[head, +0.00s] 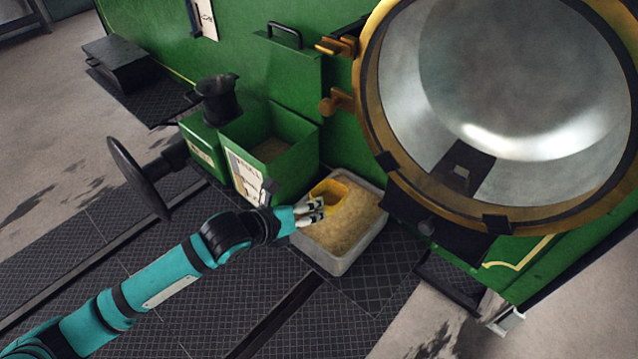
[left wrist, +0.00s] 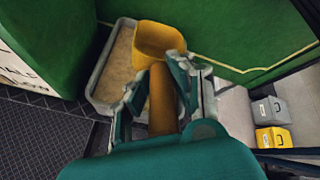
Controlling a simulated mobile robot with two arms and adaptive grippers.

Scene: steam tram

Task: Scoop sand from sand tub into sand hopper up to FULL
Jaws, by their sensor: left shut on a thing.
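The sand tub (head: 340,262) is a grey, open box of tan sand on the black tread-plate floor in the head view. The tub also shows in the left wrist view (left wrist: 99,97). My left gripper (head: 316,207) is shut on the handle of a yellow scoop (head: 327,188). In the left wrist view the scoop's bowl (left wrist: 157,38) is over or in the tub's sand; I cannot tell how deep. The sand hopper (head: 294,158) is a green open box left of the tub, with sand inside and a white label on its front. My right gripper is out of view.
A large round door with a brass rim (head: 365,70) stands open at the right. A black handwheel (head: 140,178) is left of the hopper. A grey box (left wrist: 267,110) and a yellow box (left wrist: 272,138) show in the left wrist view.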

